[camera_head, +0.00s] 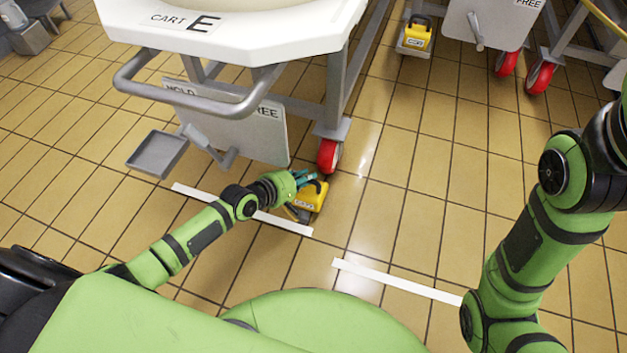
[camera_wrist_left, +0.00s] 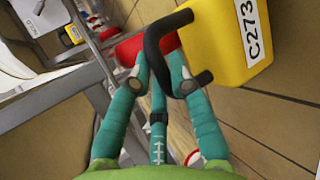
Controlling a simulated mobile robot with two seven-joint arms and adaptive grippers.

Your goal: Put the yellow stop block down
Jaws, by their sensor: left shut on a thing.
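The yellow stop block (camera_head: 313,196) is by the red wheel (camera_head: 328,156) at the near right corner of Cart E (camera_head: 240,30). It also shows in the left wrist view (camera_wrist_left: 222,38), with a black handle and a label reading C273. My left gripper (camera_head: 303,180) is shut on the block's black handle; its teal fingers (camera_wrist_left: 158,80) close around the handle in the wrist view. A grey piece shows low beside the block; I cannot tell whether the block rests on it or on the floor. My right gripper is out of view.
White floor lines (camera_head: 285,223) and (camera_head: 395,280) lie in front of the cart. Another yellow block (camera_head: 417,33) stands at the back beside another cart (camera_head: 495,22). Tiled floor right of the wheel is clear.

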